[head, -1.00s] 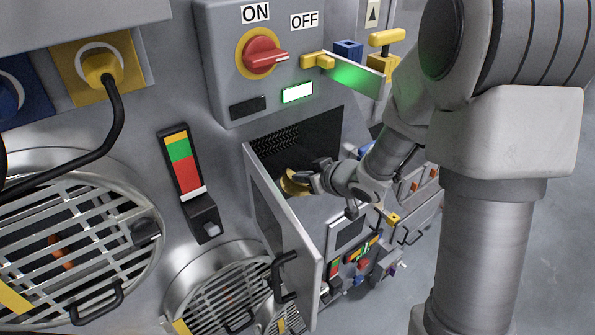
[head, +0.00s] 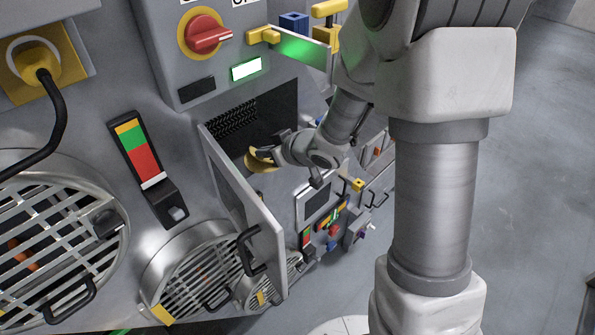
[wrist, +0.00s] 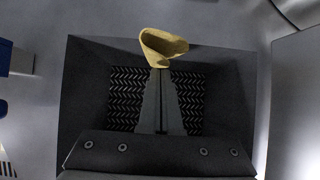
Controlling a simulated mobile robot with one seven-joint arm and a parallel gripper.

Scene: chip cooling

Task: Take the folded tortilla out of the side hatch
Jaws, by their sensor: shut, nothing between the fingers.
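The folded tortilla (head: 262,161) is a small yellow curl in front of the dark side hatch opening (head: 272,112). In the wrist view the tortilla (wrist: 163,47) lies right at the tips of my gripper (wrist: 160,72), open fold facing up and right. The two fingers are together, with no gap seen between them. I cannot tell from the picture exactly how the tips touch the tortilla. In the head view my gripper (head: 276,153) reaches in from the right. The hatch door (head: 262,228) stands open on the left, with a black handle.
A panel with a red knob (head: 207,36) and a lit green-white indicator (head: 246,69) is above the hatch. A yellow latch (head: 263,36) sticks out nearby. Round grilles (head: 50,255) are at left. Open floor (head: 530,200) lies to the right.

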